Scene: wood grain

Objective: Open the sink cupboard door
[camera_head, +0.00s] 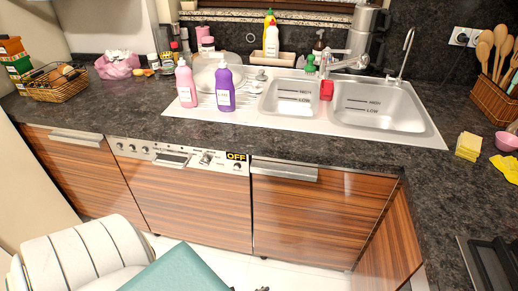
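The sink cupboard door (305,215) is a brown wood-grain panel below the sink (335,103), to the right of the dishwasher. It appears closed, flush with the neighbouring fronts. A silver bar handle (284,170) runs along the left part of its top edge. Nothing is touching the handle. Neither of my grippers can be made out. Small dark bits at the bottom edge are too cut off to identify.
The dishwasher (195,205) with a control strip is left of the door, and another wood front (390,245) meets it at the right corner. A white ribbed padded shape (80,255) and a teal panel (180,272) fill the lower left. Pale floor shows before the door.

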